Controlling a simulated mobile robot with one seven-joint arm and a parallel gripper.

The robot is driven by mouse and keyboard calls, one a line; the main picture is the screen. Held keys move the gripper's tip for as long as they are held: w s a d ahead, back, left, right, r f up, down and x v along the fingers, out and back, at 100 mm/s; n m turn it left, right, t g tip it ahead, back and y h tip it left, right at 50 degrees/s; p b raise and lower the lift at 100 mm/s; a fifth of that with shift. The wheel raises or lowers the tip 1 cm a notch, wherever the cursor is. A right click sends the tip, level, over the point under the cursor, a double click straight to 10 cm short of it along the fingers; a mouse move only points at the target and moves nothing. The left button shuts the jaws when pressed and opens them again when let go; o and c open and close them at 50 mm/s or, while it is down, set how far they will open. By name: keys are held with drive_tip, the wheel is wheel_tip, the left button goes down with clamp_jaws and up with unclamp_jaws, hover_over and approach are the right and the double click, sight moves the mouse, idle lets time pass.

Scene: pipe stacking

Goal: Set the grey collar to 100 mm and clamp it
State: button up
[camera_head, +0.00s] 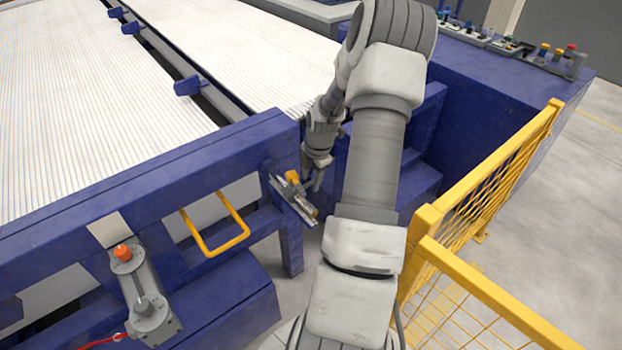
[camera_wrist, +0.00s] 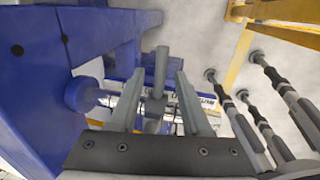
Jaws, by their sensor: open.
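A silver bar with a printed scale (camera_head: 293,203) sticks out from a blue post of the frame. It also shows in the wrist view (camera_wrist: 206,99), running across from a round blue boss. The grey collar (camera_wrist: 154,125) sits on this bar in the wrist view, with a grey lever (camera_wrist: 160,72) standing up from it. My gripper (camera_wrist: 160,76) is open, with one finger on each side of the lever and visible gaps. In the head view my gripper (camera_head: 313,183) is just right of the bar. I cannot read the scale or tell whether the lever is clamped.
A yellow block (camera_head: 292,177) sits on the bar's upper part. A blue frame (camera_head: 130,190) with a yellow handle (camera_head: 213,247) stands at left. A yellow mesh fence (camera_head: 490,180) stands at right.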

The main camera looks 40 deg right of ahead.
clamp_jaws()
drive_tip(key=shift+r, duration=0.1)
idle(1.3)
